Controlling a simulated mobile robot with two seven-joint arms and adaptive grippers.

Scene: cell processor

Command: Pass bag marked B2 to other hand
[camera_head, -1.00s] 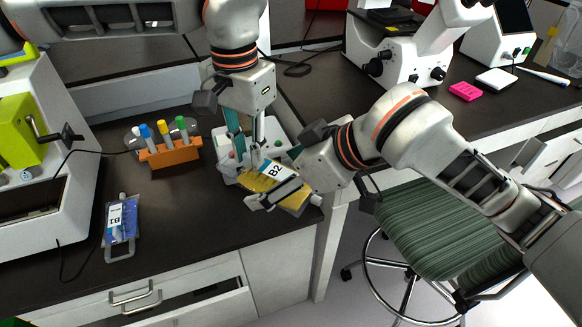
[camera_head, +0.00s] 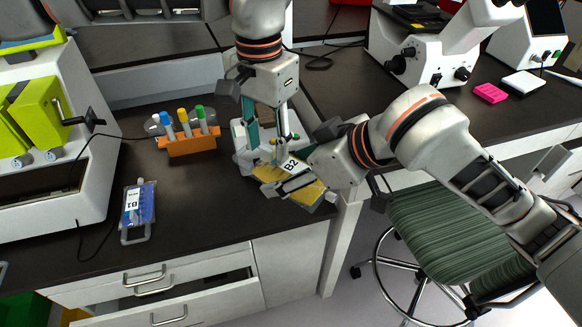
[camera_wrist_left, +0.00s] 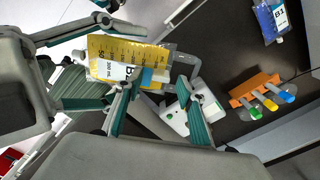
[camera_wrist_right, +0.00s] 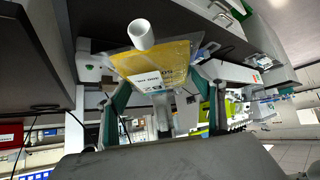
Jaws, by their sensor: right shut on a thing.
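The bag marked B2 (camera_head: 291,167), yellow with a white label, is held tilted over the counter's front right corner. It also shows in the left wrist view (camera_wrist_left: 112,48) and in the right wrist view (camera_wrist_right: 150,62). My right gripper (camera_head: 297,186) comes from the right and is shut on it. My left gripper (camera_head: 277,146) points down from above at the bag's upper edge. Its fingers (camera_wrist_left: 160,88) are apart in the left wrist view, with the bag near the tips. Whether they touch it is unclear. The grippers hide part of the bag.
A white device (camera_head: 242,150) stands close behind the bag. An orange rack (camera_head: 190,147) with capped tubes is left of it. A blue bag marked B1 (camera_head: 138,208) lies on the counter. A green stool (camera_head: 440,235) stands at the right. Dark counter is bare between B1 and the bag.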

